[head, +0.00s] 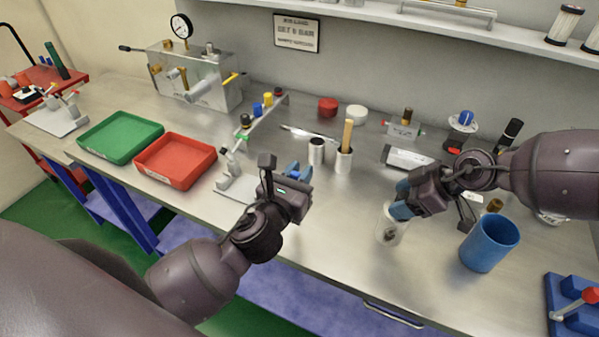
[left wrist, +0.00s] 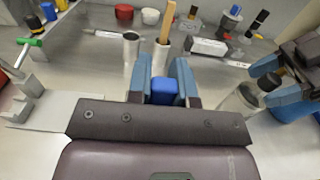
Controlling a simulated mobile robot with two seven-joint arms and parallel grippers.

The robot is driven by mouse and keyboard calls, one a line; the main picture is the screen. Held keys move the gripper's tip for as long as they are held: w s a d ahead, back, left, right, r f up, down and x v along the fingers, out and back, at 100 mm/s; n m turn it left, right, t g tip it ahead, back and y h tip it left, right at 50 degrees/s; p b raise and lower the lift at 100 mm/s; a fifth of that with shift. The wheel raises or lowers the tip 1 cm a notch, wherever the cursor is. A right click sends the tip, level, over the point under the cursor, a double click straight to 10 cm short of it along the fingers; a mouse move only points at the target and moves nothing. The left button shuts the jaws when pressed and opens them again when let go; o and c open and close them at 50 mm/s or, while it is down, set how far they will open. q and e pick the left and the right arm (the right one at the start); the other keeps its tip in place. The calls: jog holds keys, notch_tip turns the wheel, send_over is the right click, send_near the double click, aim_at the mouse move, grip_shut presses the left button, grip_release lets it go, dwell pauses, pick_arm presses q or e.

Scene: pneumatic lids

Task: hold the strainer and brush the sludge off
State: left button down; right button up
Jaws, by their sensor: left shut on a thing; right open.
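My left gripper (head: 298,176) is shut on a small blue block-like piece (left wrist: 164,92), which shows between its fingers in the left wrist view. I cannot tell what the piece belongs to. My right gripper (head: 400,203) is open, with its blue fingers at the rim of a clear jar (head: 390,238). Something dark sits inside the jar; it also shows in the left wrist view (left wrist: 240,105). A wooden handle (head: 347,133), possibly the brush's, stands in a metal cup (head: 343,160); its lower end is hidden. I cannot clearly identify the strainer or the sludge.
An empty metal cup (head: 317,151) stands beside the handle's cup. A blue cup (head: 489,243) stands right of the jar. Green (head: 121,137) and red (head: 175,160) trays lie at left. A lever clamp (head: 236,178) stands near my left gripper. Bench between the grippers is mostly clear.

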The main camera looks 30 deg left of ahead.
jog(key=shift+p, duration=0.45)
dwell(0.3)
jog(key=c, duration=1)
jog(key=shift+o, duration=0.2)
jog(key=shift+s+f, duration=0.1)
jog(key=shift+f, duration=0.1)
